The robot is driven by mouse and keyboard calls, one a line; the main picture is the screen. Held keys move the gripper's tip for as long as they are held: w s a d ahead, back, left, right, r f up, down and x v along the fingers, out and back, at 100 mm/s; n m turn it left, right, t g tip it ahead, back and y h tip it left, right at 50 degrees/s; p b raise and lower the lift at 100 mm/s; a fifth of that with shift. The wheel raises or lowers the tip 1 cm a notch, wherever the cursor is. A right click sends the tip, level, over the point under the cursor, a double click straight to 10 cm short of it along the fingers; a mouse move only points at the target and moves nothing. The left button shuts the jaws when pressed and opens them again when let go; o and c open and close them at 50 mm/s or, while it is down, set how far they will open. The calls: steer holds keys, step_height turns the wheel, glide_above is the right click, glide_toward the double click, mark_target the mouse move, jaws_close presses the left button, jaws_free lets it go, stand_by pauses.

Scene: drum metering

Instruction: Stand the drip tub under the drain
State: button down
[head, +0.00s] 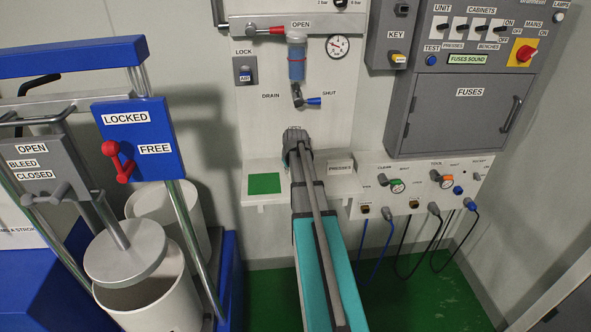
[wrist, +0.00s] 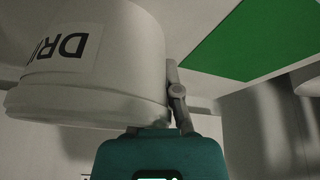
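The white drip tub (wrist: 95,75), with a label starting "DRI", fills the left of the wrist view, close to my gripper; that picture is upside down. One grey finger (wrist: 177,100) lies against or right beside the tub's side; the other finger is hidden. In the head view my gripper (head: 296,138) is at the wall shelf, below and in line with the drain (head: 298,97). My arm hides the tub there. I cannot tell whether the fingers grip it. The drain handle (head: 314,101) points right, toward "SHUT".
A green square (head: 264,184) marks the shelf (head: 345,186) left of my gripper; it also shows in the wrist view (wrist: 238,40). A press frame with white drums (head: 150,300) stands left. Gauges, cables and a fuse cabinet (head: 465,110) are right.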

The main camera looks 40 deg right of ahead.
steer(key=shift+r, duration=0.15)
step_height(320, 180, up, 3)
steer(key=p, duration=0.3)
steer(key=shift+f, duration=0.2)
steer(key=s+r+p, duration=1)
steer(key=s, duration=0.4)
steer(key=shift+d, duration=0.45)
